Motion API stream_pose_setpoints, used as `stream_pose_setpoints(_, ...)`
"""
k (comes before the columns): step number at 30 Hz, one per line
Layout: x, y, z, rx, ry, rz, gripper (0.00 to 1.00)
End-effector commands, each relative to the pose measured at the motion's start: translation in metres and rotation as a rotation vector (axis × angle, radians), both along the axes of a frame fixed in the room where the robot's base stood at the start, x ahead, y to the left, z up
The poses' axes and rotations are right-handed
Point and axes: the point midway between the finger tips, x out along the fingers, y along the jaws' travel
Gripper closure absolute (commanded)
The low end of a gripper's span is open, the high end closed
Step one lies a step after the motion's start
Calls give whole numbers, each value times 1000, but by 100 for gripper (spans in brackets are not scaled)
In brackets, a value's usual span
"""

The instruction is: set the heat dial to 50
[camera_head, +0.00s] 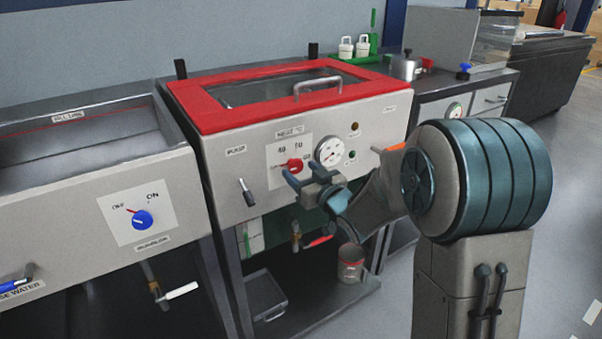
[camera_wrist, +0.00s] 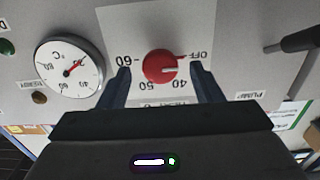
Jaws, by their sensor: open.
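The heat dial (camera_head: 295,165) is a round red knob on the front panel of the red-lidded tank. In the wrist view the dial (camera_wrist: 160,66) appears upside down, with OFF to its right, 40 and 50 below and 60 to its left. My gripper (camera_head: 304,169) is in front of the panel at the dial. In the wrist view my gripper (camera_wrist: 160,72) is open, with one finger on each side of the dial and visible gaps between. I cannot tell how far the fingertips are from the panel.
A temperature gauge (camera_wrist: 70,70) sits beside the dial. The pump lever (camera_head: 247,192) sticks out on the other side. The red lid (camera_head: 215,112) with its handle is above. A blue knob (camera_head: 142,220) is on the left tank. A can (camera_head: 350,263) stands on the lower shelf.

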Motion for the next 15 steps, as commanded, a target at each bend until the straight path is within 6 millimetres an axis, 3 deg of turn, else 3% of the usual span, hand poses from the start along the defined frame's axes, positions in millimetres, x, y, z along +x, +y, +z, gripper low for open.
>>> stream_pose_setpoints(12,8,6,0,0,1,0,41)
stream_pose_setpoints(15,8,6,0,0,1,0,66)
